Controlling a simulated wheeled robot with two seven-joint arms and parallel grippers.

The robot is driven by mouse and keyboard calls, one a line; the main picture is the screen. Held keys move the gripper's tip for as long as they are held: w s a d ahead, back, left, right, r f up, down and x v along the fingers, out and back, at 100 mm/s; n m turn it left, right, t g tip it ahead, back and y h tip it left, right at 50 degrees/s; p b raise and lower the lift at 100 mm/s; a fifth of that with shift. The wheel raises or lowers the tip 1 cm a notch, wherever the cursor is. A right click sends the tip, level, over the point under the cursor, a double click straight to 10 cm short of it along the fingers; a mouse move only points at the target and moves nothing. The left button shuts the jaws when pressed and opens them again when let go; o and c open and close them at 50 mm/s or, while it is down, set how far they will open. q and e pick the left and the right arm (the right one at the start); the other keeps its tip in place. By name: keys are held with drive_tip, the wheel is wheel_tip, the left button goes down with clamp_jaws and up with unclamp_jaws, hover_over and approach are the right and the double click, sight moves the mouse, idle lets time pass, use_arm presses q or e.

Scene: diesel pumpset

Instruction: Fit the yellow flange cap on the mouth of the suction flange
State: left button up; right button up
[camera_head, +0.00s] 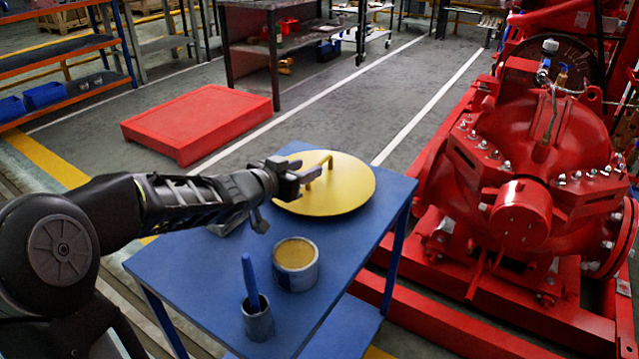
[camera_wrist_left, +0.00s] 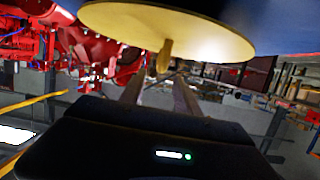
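The yellow flange cap (camera_head: 345,190) is a round disc with a bar handle (camera_head: 318,167) on its upper face. It lies on the blue table (camera_head: 225,285); in the left wrist view the disc (camera_wrist_left: 170,30) fills the top. My left gripper (camera_head: 303,173) is at the handle's near left end, above the disc. In the wrist view its two fingers (camera_wrist_left: 160,92) are apart, with the handle just past or between their tips; contact cannot be told. The red pump (camera_head: 535,160) has flanges at its left side (camera_head: 428,178) and right side (camera_head: 612,240); which is the suction flange is unclear. My right gripper is out of view.
A grey tin with yellowish contents (camera_head: 296,277) and a grey cup (camera_head: 257,322) holding a blue-handled tool stand at the table's front. A red platform (camera_head: 195,120) lies on the floor behind. A red base rail (camera_head: 430,320) runs between table and pump.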

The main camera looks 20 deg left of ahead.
sight(320, 162)
use_arm(q)
drive_tip(key=shift+x, duration=0.95)
drive_tip(key=shift+w+f+b, duration=0.1)
drive_tip(key=shift+f+b, duration=0.05)
drive_tip(key=shift+b, duration=0.15)
drive_tip(key=shift+w+d+f, duration=0.1)
drive_tip(key=shift+w+f, duration=0.1)
drive_tip(key=shift+w, duration=0.05)
drive_tip(key=b+x, duration=0.2)
drive_tip(key=x, duration=0.1)
drive_tip(key=shift+w+f, duration=0.15)
drive_tip(key=shift+w, duration=0.55)
drive_tip(key=shift+c, duration=0.4)
clamp_jaws()
